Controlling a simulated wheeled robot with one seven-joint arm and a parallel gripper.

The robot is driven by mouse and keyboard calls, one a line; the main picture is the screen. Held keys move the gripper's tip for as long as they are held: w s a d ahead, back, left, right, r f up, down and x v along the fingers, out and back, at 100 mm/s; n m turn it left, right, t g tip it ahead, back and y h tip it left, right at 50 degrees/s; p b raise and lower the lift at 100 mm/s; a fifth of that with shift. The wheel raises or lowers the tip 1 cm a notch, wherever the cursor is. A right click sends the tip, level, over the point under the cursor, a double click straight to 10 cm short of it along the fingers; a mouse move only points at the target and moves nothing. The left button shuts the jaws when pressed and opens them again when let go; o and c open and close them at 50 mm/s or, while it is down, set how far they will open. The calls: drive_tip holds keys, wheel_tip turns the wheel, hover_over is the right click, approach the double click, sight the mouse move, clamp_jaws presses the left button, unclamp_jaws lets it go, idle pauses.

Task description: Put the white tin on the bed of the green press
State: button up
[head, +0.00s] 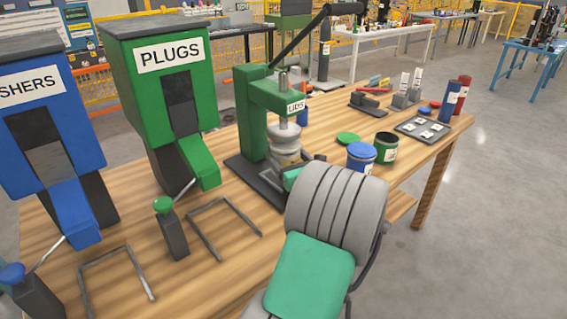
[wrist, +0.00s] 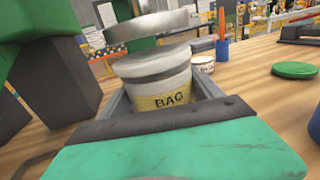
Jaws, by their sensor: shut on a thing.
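The white tin (wrist: 158,88), with a yellow label reading BAG, is between the two dark fingers of my gripper (wrist: 163,100) in the wrist view. In the head view the tin (head: 285,155) is upright at the green press (head: 250,115), over its dark bed (head: 250,176) and under its ram. The ram's grey disc (wrist: 146,26) is just above the tin in the wrist view. My gripper is shut on the tin, coming from the front right. The tin's base is partly hidden, so I cannot tell whether it touches the bed.
The green PLUGS dispenser (head: 165,95) and a blue dispenser (head: 45,130) stand to the left. A blue-lidded tin (head: 361,157), an open green tin (head: 385,148), a green lid (head: 348,138) and a grey tray (head: 422,130) lie to the right. The press lever (head: 305,35) rises above.

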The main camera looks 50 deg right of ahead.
drive_tip(key=shift+x, duration=1)
drive_tip(key=shift+s+f+b, duration=0.1)
drive_tip(key=shift+f+b, duration=0.5)
drive_tip(key=shift+f, duration=1.1)
drive_tip(key=shift+f, duration=0.1)
drive_tip(key=o, duration=1.6)
drive_tip(key=shift+c, duration=0.2)
drive_tip(key=shift+s+a, duration=0.1)
drive_tip(key=shift+s, duration=0.15)
drive_tip(key=v, duration=1.1)
drive_tip(key=shift+s+a+p, duration=0.15)
drive_tip(key=shift+s+p, duration=0.1)
drive_tip(key=shift+p, duration=0.05)
